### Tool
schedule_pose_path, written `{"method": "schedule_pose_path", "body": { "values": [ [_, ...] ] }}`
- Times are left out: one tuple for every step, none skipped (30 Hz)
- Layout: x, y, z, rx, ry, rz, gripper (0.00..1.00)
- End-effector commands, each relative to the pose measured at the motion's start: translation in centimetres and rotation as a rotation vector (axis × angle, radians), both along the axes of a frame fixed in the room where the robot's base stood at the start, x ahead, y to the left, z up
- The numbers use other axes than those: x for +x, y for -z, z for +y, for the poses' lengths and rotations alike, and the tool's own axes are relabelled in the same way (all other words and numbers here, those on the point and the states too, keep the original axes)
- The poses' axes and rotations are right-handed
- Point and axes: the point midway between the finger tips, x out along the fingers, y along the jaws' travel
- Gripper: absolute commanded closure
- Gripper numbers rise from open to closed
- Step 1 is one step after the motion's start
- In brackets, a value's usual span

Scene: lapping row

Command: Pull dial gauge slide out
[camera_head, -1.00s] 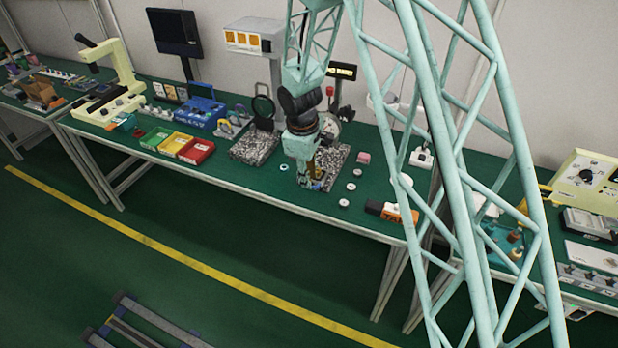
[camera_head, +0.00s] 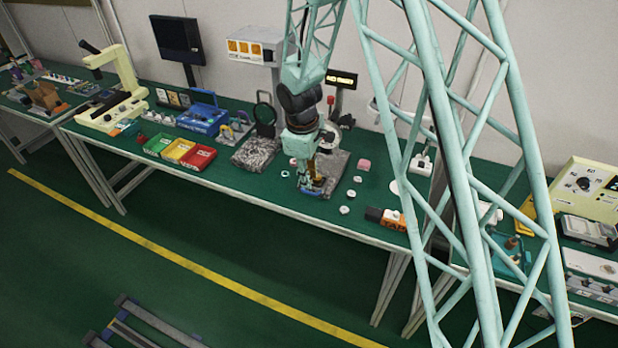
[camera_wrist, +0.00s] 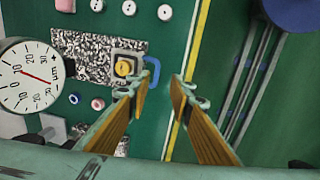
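The dial gauge (camera_wrist: 27,76) has a round white face and a red needle, and shows at the left in the wrist view. A speckled stone plate (camera_wrist: 82,52) lies beside it. A grey slide block (camera_wrist: 118,58) with a yellow round part sits at the plate's right end. Its blue U-shaped handle (camera_wrist: 155,75) projects past the plate; it also shows in the head view (camera_head: 311,192). My gripper (camera_wrist: 161,79) is open, its fingertips apart on either side of the handle's outer part. I cannot tell whether either finger touches it.
Several white round pieces (camera_head: 345,210) and a pink block (camera_head: 364,165) lie right of the plate. A black-and-orange block (camera_head: 392,217) lies farther right. Another stone plate with a stand (camera_head: 255,152) and a red bin (camera_head: 198,158) are to the left. The bench's front edge is close.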

Motion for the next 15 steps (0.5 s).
{"method": "schedule_pose_path", "body": {
  "values": [
    [0.0,-0.3,0.0,0.0,0.0,0.0,0.8],
    [-0.1,-0.5,0.0,0.0,0.0,0.0,0.8],
    [-0.1,-0.6,0.0,0.0,0.0,0.0,0.8],
    [-0.1,-0.7,0.1,0.0,0.0,0.0,0.8],
    [-0.1,-0.9,0.1,0.0,0.0,0.0,0.8],
    [-0.2,-1.0,0.1,0.0,0.0,0.0,0.8],
    [-0.2,-1.1,0.1,0.0,0.0,0.0,0.8],
    [-0.2,-1.3,0.1,0.0,0.0,0.0,0.8],
    [-0.2,-1.4,0.1,0.0,0.0,0.0,0.8],
    [-0.3,-1.6,0.1,0.0,0.0,0.0,0.8],
    [-0.3,-1.7,0.1,0.0,0.0,0.0,0.8],
    [-0.3,-1.9,0.1,0.0,0.0,0.0,0.8],
    [-0.3,-2.0,0.1,0.0,0.0,0.0,0.8],
    [-0.3,-2.1,0.2,0.0,0.0,0.0,0.8],
    [-0.4,-2.3,0.2,0.0,0.0,0.0,0.8]
  ]
}}
